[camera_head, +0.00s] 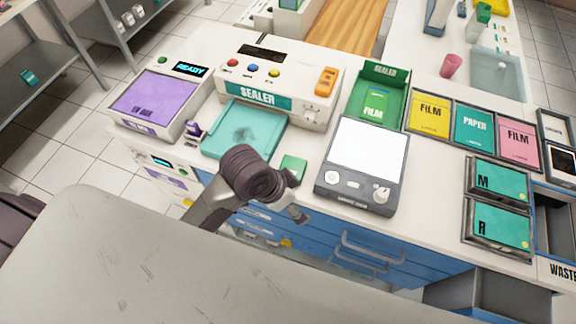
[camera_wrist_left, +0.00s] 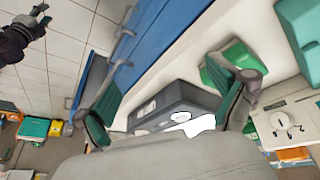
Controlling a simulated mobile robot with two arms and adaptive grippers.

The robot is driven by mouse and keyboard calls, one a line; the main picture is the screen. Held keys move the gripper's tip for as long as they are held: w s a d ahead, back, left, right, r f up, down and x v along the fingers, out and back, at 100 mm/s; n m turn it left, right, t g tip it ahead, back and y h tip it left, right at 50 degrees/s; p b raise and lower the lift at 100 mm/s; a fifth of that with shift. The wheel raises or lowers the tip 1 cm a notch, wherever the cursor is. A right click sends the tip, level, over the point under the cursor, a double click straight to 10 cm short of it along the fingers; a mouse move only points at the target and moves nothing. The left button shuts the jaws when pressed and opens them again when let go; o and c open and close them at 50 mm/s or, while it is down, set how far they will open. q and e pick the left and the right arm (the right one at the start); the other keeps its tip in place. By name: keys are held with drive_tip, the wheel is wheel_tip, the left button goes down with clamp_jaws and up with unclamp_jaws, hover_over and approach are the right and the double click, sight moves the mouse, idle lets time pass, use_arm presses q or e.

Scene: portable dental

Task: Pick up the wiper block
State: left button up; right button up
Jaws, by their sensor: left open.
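A small flat green block (camera_head: 294,165) lies on the white counter, between the teal tray and the grey device; it looks like the wiper block. In the left wrist view a green block (camera_wrist_left: 236,54) shows beside the right-hand finger and partly behind it. My left gripper (camera_head: 297,196) is open and empty, just in front of the block near the counter's front edge. Its two green-padded fingers (camera_wrist_left: 168,92) are spread wide in the wrist view. A dark gripper, apparently my right one (camera_wrist_left: 38,22), shows at the top left there; its jaw state is unclear.
The grey device with a white screen (camera_head: 368,150) stands close on the right. The stained teal tray (camera_head: 245,130) and the sealer (camera_head: 280,85) are behind and left. A small purple piece (camera_head: 193,130) stands by the purple-topped unit (camera_head: 155,98). Blue drawers (camera_head: 370,255) are below the counter.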

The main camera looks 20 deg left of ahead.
use_arm(q)
drive_tip(key=w+d+r+m, duration=0.1)
drive_tip(key=w+r+m, duration=0.1)
drive_tip(key=w+d+r+m+g, duration=0.1)
drive_tip(key=w+d+r+m, duration=0.1)
drive_tip(key=m, duration=0.1)
drive_tip(key=shift+w+d+r, duration=0.15)
drive_tip(key=shift+w+r, duration=0.1)
drive_tip(key=shift+r, duration=0.05)
drive_tip(key=w+a+r+m+g+y, duration=0.2)
drive_tip(key=w+a+r+m+y, duration=0.15)
drive_tip(key=a+r+m, duration=0.2)
hover_over(293, 167)
drive_tip(key=shift+n, duration=0.35)
drive_tip(key=f, duration=0.4)
drive_tip(key=f+p, duration=0.1)
drive_tip(key=f, duration=0.2)
drive_tip(key=shift+s, duration=0.3)
drive_tip(key=shift+w+f, duration=0.1)
drive_tip(key=shift+f, duration=0.45)
drive_tip(key=f, duration=0.1)
drive_tip(key=f+p, duration=0.1)
drive_tip(key=f, duration=0.2)
drive_tip(key=shift+w+a+f, duration=0.1)
drive_tip(key=shift+w+f, duration=0.05)
drive_tip(key=shift+w, duration=0.15)
drive_tip(key=shift+c, duration=0.4)
